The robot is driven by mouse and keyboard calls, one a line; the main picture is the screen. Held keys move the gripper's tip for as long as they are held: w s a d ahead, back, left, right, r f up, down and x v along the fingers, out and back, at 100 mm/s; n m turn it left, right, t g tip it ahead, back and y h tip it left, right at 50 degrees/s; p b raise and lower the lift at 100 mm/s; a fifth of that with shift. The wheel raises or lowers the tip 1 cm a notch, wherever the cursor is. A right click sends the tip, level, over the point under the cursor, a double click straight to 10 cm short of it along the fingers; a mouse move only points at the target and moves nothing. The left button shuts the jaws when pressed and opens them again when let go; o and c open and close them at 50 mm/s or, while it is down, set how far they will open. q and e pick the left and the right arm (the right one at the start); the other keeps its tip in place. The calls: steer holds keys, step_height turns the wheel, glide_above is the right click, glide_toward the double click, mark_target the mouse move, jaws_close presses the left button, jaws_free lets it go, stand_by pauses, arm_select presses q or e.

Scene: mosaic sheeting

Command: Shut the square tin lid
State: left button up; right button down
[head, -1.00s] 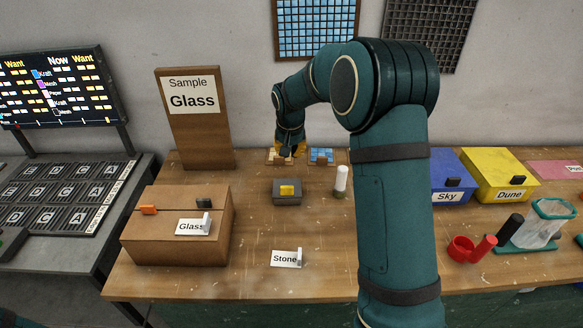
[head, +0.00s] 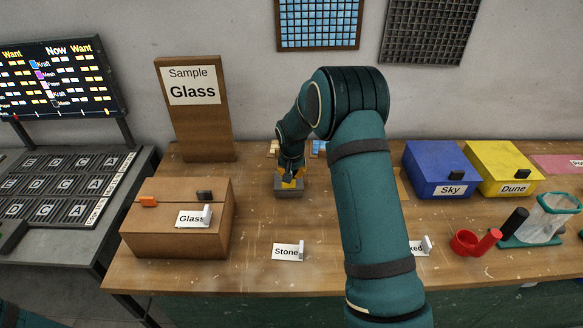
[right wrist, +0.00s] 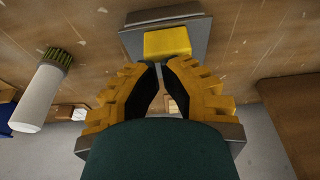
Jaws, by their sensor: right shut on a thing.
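The small grey square tin (head: 288,191) stands on the bench towards the back, left of my right arm. It shows in the right wrist view as a grey square (right wrist: 195,28) with a yellow block-shaped knob (right wrist: 167,42) on top. My right gripper (head: 289,182) is directly over the tin. In the right wrist view its yellow-and-black fingers (right wrist: 163,64) are closed together at the knob, shut on it. The gripper hides much of the lid, and I cannot tell whether the lid is fully seated. My left gripper is not in view.
A brown box (head: 170,230) with a Glass tag stands front left. A Stone card (head: 286,252) stands in front. Blue (head: 436,165) and yellow (head: 502,163) boxes are at right. Bench front-left of my arm is mostly clear.

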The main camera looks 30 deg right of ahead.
steer(key=shift+s+a+f+b, duration=0.1)
steer(key=shift+s+f+b, duration=0.05)
steer(key=shift+f+b, duration=0.25)
steer(key=shift+s+a+f+b, duration=0.1)
steer(key=shift+f+b, duration=0.15)
steer(key=shift+f, duration=0.25)
steer(key=shift+s+a, duration=0.1)
steer(key=shift+s, duration=0.05)
steer(key=shift+f, duration=0.1)
